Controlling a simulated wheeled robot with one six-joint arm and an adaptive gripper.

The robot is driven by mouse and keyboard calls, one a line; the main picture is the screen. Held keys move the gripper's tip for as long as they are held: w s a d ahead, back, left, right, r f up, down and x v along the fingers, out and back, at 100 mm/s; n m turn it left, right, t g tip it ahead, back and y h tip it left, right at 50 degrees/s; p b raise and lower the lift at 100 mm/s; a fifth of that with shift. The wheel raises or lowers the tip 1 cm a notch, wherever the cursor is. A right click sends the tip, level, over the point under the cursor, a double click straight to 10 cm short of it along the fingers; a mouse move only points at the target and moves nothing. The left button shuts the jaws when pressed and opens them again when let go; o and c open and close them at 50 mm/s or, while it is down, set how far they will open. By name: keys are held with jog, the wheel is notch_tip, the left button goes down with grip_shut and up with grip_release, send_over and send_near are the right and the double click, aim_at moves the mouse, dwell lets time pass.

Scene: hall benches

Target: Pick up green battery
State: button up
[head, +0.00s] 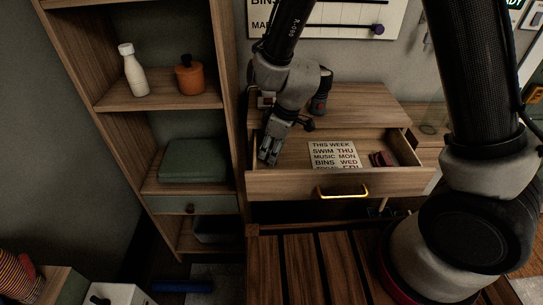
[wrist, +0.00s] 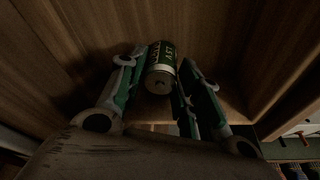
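The green battery (wrist: 161,67), a short cylinder with a dark green label and a metallic end, is in the wrist view, inside the wooden drawer. My gripper (wrist: 160,75) is lowered into the drawer with its fingers on either side of the battery. Both fingers are very close to the battery's sides. Whether they press on it or leave a thin gap cannot be told. In the head view my gripper (head: 269,158) reaches into the drawer's left end and the battery is hidden there.
The open drawer (head: 270,185) has a yellow handle and holds a printed card (head: 334,154) and a dark red object (head: 382,159). A shelf unit (head: 160,102) stands at left with a white bottle (head: 134,72) and an orange jar (head: 190,77). A slatted bench (head: 305,268) is in front.

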jog(key=c, duration=0.7)
